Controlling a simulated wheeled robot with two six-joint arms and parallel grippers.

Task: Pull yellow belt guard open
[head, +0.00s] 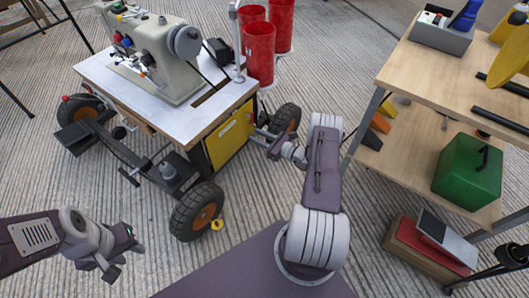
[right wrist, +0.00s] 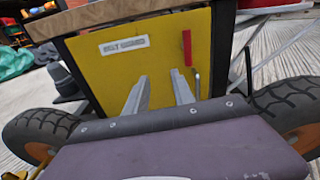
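The yellow belt guard (head: 230,136) is an upright panel on the end of the sewing machine cart, under the tabletop. It looks closed. In the right wrist view the belt guard (right wrist: 140,62) carries a white label and a red strip (right wrist: 187,48) at its upper right. A thin grey bent rod (right wrist: 196,78) stands by its right edge. My right gripper (right wrist: 159,88) is open and empty, pointing at the guard; its fingertips overlap the panel's lower part, and contact cannot be told. My left gripper (head: 122,258) is open and empty at the lower left, away from the cart.
The cart has black tyres (head: 196,211) on both sides of the guard. Red cups (head: 260,52) stand above it. A wooden shelf unit (head: 400,75) with a green box (head: 468,172) stands right of my right arm.

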